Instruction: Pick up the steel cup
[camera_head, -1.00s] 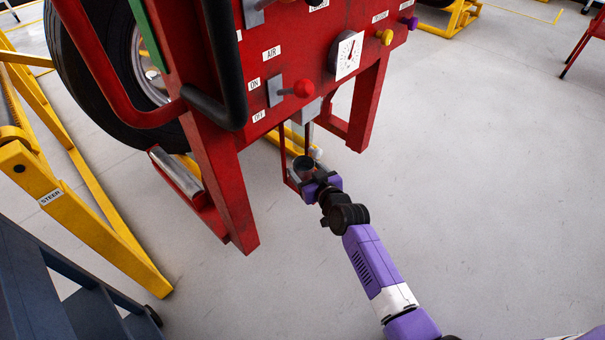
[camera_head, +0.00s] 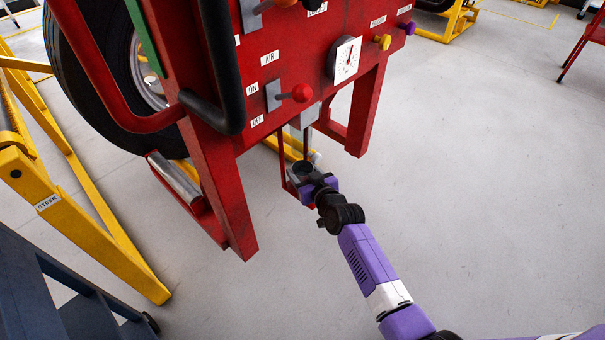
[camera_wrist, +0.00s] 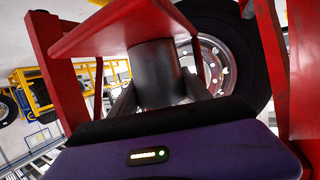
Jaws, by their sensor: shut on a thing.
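The steel cup (camera_wrist: 157,72) is a dark grey cylinder in the middle of the wrist view, between the two fingers of my gripper (camera_wrist: 160,98). In the head view the cup (camera_head: 302,169) shows as a small dark round rim under the red machine's panel. My gripper (camera_head: 309,181) is shut on the cup there, at the end of my purple arm. In the wrist view a red plate (camera_wrist: 105,32) of the stand is close beside the cup. I cannot tell whether the cup still touches its support.
The red machine (camera_head: 215,185) has a red-knobbed lever (camera_head: 300,93), a dial (camera_head: 345,60) and legs around my gripper. A large tyre (camera_head: 90,90) stands behind it. A yellow frame (camera_head: 75,190) and blue steps (camera_head: 60,285) are at left.

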